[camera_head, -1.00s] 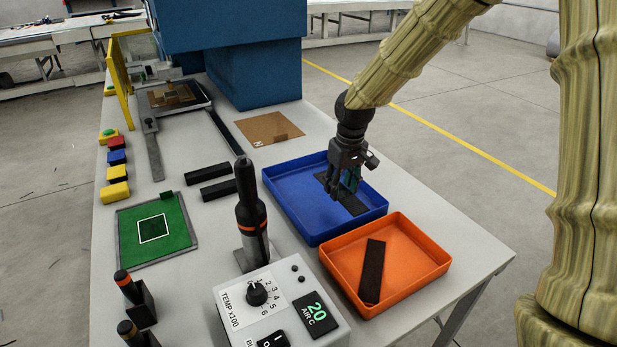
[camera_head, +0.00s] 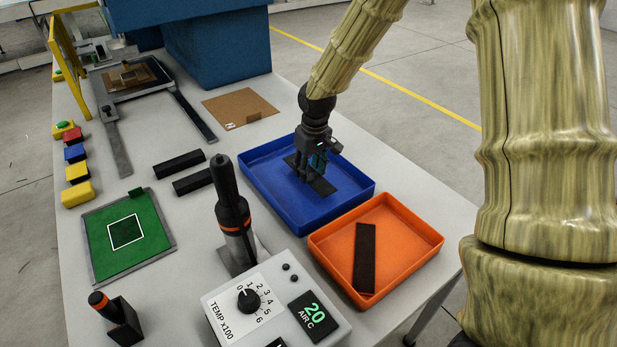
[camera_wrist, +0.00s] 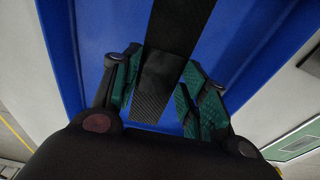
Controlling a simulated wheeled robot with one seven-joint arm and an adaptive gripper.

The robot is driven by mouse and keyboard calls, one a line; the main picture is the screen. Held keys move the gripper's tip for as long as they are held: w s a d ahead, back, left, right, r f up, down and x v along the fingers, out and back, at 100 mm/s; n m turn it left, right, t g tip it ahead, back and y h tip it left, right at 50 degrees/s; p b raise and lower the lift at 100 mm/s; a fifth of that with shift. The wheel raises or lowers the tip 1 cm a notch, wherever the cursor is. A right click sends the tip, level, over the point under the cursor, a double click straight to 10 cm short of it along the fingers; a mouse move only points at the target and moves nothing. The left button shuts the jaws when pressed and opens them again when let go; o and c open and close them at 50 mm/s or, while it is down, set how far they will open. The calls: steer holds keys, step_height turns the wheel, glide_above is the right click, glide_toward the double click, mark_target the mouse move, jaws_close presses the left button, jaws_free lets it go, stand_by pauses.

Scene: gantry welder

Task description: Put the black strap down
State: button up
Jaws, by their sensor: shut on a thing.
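A black strap (camera_head: 324,187) is in my gripper (camera_head: 316,172), inside the outline of the blue tray (camera_head: 343,210). The strap is flat, dark and woven, and both its ends stick out past the fingers. In the wrist view the strap (camera_wrist: 178,35) runs between the green-padded fingers (camera_wrist: 160,85), which are shut on it, with the blue tray floor (camera_wrist: 100,45) behind. My gripper points down and hides the strap's middle in the head view. I cannot tell whether the strap touches the tray floor.
An orange tray (camera_head: 405,241) with another dark strip (camera_head: 364,258) stands right beside the blue tray. Two black bars (camera_head: 180,165) lie to the left. A hot-air station (camera_head: 275,305) with an upright tool (camera_head: 232,205) stands in front. A brown card (camera_head: 240,107) lies behind.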

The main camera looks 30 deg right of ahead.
mark_target(310, 175)
steer(key=shift+f+p, duration=0.4)
steer(key=shift+f, duration=1.6)
steer(key=shift+f, duration=0.1)
steer(key=o, duration=0.9)
step_height(310, 175, up, 12)
steer(key=s+b, duration=0.1)
steer(key=shift+s+b, duration=0.25)
steer(key=shift+b, duration=0.15)
